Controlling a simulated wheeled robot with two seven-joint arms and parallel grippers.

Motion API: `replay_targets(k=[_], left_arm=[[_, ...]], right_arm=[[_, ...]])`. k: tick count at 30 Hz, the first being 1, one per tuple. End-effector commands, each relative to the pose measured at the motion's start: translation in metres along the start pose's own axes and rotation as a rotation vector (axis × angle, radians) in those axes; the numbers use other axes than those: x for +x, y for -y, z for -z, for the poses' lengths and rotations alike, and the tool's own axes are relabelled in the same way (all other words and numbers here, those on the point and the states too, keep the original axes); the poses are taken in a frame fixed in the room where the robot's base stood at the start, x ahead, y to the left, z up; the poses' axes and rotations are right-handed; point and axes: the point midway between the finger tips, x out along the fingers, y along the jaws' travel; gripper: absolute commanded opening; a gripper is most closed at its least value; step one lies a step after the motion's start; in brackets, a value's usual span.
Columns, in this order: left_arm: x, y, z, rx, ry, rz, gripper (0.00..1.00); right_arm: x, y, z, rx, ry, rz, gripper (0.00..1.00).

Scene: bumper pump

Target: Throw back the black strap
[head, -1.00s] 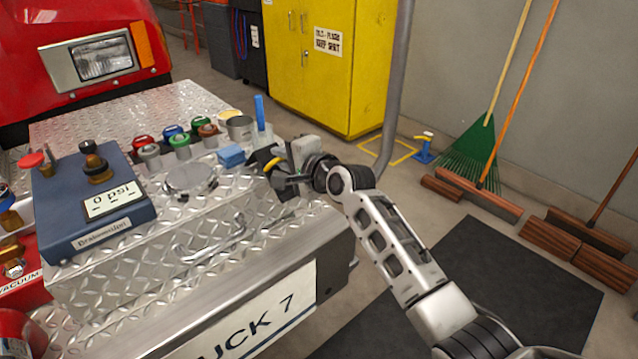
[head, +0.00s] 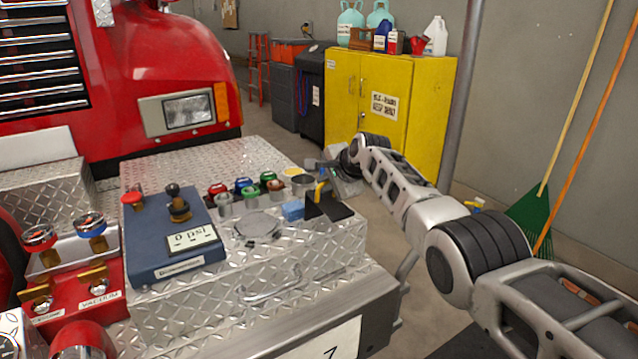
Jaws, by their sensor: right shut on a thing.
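The black strap (head: 331,209) shows as a dark flat piece with a yellow tab (head: 320,191) at the right rear corner of the diamond-plate bumper, beside a blue block (head: 293,209). My right gripper (head: 327,168) is just behind and above the yellow tab, at the far end of my right arm. It is shut on what seems to be the strap; the grip itself is small and partly hidden. My left gripper is not in view.
A blue pressure box (head: 165,245) stands on the bumper, with several coloured caps and a metal cup (head: 302,184) beside the strap. The red truck (head: 160,70) is behind. A yellow cabinet (head: 430,100) and grey pole (head: 462,100) stand beyond my right arm.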

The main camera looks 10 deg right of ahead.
Motion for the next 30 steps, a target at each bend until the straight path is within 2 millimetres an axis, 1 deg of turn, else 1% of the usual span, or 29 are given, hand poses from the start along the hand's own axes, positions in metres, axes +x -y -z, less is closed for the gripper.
replay_targets(k=[20,21,22,23,30], left_arm=[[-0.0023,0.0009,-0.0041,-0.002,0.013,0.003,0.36],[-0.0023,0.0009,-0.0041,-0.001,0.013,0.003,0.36],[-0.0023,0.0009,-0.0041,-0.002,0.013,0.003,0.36],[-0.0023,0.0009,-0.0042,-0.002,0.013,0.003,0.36],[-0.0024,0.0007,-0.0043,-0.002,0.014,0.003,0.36]], right_arm=[[-0.0018,-0.0009,0.0041,0.01,-0.006,-0.03,0.0],[-0.0018,-0.001,0.0042,0.01,-0.006,-0.03,0.19],[-0.0018,-0.001,0.0042,0.009,-0.007,-0.03,0.27],[-0.0018,-0.001,0.0043,0.009,-0.007,-0.03,0.28],[-0.002,-0.0009,0.0046,0.007,-0.007,-0.03,0.28]])
